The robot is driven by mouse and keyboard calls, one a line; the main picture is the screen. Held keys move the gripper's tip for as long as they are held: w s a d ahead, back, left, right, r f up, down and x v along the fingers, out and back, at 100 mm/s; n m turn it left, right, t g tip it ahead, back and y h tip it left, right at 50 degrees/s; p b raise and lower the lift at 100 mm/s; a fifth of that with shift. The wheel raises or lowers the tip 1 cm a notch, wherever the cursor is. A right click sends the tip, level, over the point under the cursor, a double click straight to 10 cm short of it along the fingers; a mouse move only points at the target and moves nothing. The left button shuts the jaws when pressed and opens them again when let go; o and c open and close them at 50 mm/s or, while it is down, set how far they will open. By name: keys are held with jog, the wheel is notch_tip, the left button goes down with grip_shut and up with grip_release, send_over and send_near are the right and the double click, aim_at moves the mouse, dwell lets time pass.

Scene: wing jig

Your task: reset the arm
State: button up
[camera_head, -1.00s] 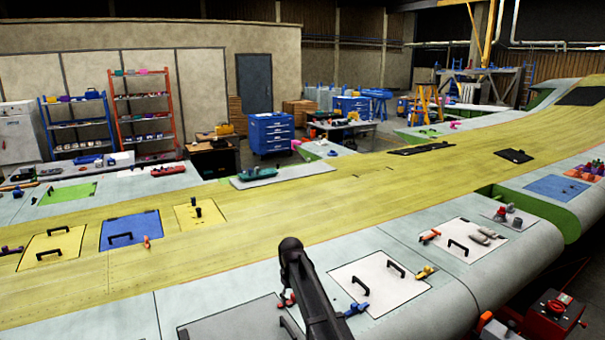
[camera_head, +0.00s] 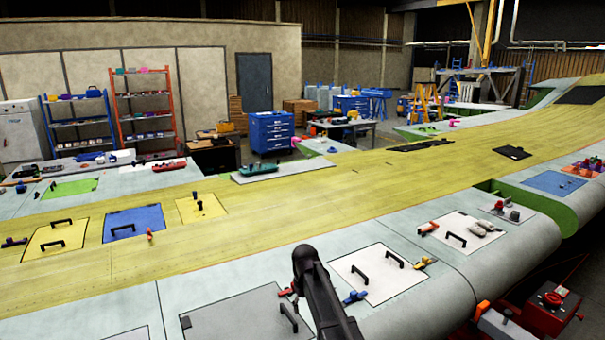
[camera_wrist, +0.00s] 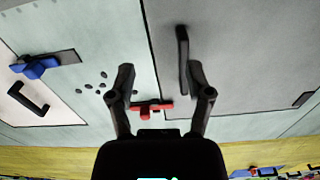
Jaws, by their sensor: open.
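My gripper (camera_wrist: 161,70) is open and empty in the wrist view, its two dark fingers apart above the wing's pale surface. A red clamp (camera_wrist: 152,106) shows between the fingers, at the edge of a grey panel (camera_wrist: 235,60). I cannot tell how far below the fingers it lies. A black handle (camera_wrist: 183,60) stands on that panel beside the right finger. In the head view my arm rises from the bottom edge in front of the grey panel (camera_head: 225,315); the fingers cannot be made out there.
A white panel (camera_head: 378,284) with two black handles lies right of my arm, with a blue clamp (camera_head: 355,297) at its near corner. A red machine (camera_head: 548,312) stands at the lower right. The yellow wing strip (camera_head: 330,213) beyond is mostly clear.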

jog(key=s+d+f+b, duration=0.2)
jog(key=s+d, duration=0.1)
jog(key=s+d+f+m+b, duration=0.1)
jog(key=s+d+f+b, duration=0.1)
jog(key=s, duration=0.1)
jog(key=s+d+f+m+b, duration=0.1)
jog(key=s+d+f+b, duration=0.1)
jog(key=s+d, duration=0.1)
jog(key=shift+s+d+f, duration=0.35)
jog(key=shift+s, duration=0.05)
jog(key=s+d+f+m+b, duration=0.1)
jog(key=s+d+f+b, duration=0.2)
jog(key=s, duration=0.3)
jog(key=s+d+f+m+b, duration=0.2)
jog(key=s+d+f+b, duration=0.1)
jog(key=s+d, duration=0.1)
jog(key=shift+s+d, duration=0.3)
jog(key=shift+s, duration=0.6)
jog(key=shift+f, duration=0.1)
